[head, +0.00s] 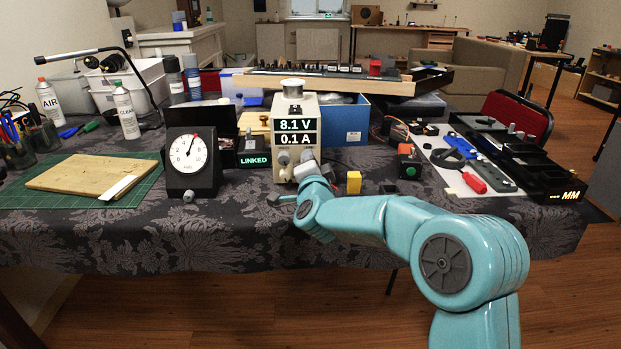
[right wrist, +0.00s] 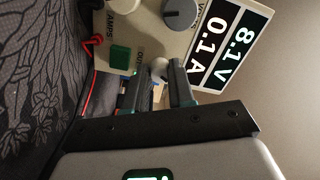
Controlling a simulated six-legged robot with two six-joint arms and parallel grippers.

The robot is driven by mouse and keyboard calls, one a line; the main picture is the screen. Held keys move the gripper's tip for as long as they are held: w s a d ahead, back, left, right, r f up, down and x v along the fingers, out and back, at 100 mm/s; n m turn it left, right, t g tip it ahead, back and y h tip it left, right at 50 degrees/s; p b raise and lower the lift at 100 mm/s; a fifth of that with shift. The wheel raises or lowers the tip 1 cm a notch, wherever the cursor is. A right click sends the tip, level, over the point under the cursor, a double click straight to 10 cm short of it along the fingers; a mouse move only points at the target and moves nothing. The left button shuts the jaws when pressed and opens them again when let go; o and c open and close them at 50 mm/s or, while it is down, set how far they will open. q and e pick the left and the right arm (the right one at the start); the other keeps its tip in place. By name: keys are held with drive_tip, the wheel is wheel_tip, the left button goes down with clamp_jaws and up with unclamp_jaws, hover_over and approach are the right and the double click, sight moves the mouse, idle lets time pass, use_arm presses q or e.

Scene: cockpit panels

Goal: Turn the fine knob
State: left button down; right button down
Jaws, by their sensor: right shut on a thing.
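The power supply (head: 296,113) is a cream box on the table, its display reading 8.1 V and 0.1 A. Its front panel also shows in the right wrist view (right wrist: 150,37), tilted in the picture, with a larger grey volts knob (right wrist: 180,12) and a green button (right wrist: 120,57). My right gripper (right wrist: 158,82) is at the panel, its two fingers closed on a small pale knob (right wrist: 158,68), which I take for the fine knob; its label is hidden. In the head view my teal right arm covers the lower front of the supply. My left gripper is out of view.
A dial gauge (head: 190,162) and a small LINKED display (head: 252,158) stand left of the supply. A yellow block (head: 354,182) and a box with a green button (head: 409,165) sit to the right. A blue box (head: 345,120) is behind.

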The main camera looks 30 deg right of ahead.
drive_tip(key=m+b, duration=0.5)
drive_tip(key=shift+f, duration=0.1)
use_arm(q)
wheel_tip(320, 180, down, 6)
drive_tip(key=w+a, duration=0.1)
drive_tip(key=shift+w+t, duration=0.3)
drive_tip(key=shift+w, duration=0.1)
use_arm(e)
drive_tip(key=shift+m, duration=0.4)
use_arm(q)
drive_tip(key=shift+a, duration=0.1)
use_arm(e)
drive_tip(key=c, duration=1)
unclamp_jaws()
drive_tip(key=shift+o, duration=0.2)
drive_tip(key=shift+s, duration=0.1)
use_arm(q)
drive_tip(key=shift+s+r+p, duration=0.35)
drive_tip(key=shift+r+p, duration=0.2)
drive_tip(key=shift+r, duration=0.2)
use_arm(e)
drive_tip(key=v, duration=1.6)
drive_tip(key=shift+a, duration=0.25)
